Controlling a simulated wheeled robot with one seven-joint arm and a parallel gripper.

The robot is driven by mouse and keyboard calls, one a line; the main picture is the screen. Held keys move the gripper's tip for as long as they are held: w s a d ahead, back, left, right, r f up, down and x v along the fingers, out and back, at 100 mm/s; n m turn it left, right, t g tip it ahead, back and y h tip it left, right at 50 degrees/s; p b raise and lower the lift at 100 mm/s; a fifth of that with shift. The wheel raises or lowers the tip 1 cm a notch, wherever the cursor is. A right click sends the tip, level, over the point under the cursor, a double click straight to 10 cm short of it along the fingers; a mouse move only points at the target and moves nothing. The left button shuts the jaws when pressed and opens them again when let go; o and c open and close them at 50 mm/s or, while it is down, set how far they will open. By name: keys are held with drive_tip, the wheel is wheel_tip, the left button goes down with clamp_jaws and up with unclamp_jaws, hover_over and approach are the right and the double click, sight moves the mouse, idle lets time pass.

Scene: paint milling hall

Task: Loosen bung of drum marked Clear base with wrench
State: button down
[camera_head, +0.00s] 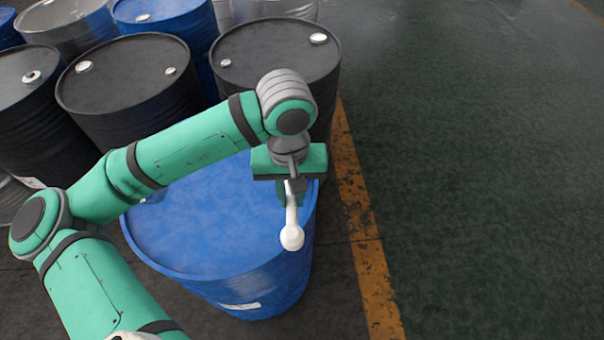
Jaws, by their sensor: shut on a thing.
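My gripper (290,188) is shut on a pale, off-white wrench (292,222). The wrench points toward the front of the picture and ends in a rounded head. It shows over the right part of the lid of a blue drum (215,240). I cannot tell whether the wrench head touches the lid or hangs above it. A small light fitting (152,198) shows at the left of this lid, partly hidden by my arm. Any bung under the wrench head or my gripper is hidden. The drum has a white label (240,307) low on its front, too small to read.
Several black drums, such as one at the back right (275,50) and one at the left (115,85), stand close behind with light bungs on their lids. More blue and grey drums stand further back. A worn yellow line (370,250) borders open green floor at the right.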

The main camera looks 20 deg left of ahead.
drive_tip(key=shift+w+f, duration=0.25)
drive_tip(key=shift+f, duration=0.1)
drive_tip(key=shift+s+f, duration=0.1)
drive_tip(key=shift+f, duration=2.2)
drive_tip(key=shift+s+f, duration=0.1)
drive_tip(key=shift+f, duration=1.8)
drive_tip(key=shift+d, duration=0.1)
drive_tip(key=shift+w+d+n, duration=0.65)
drive_tip(key=shift+d+n, duration=0.15)
drive_tip(key=shift+d, duration=0.2)
drive_tip(key=shift+w+d+n, duration=0.65)
drive_tip(key=shift+d+n, duration=0.1)
drive_tip(key=shift+n, duration=0.05)
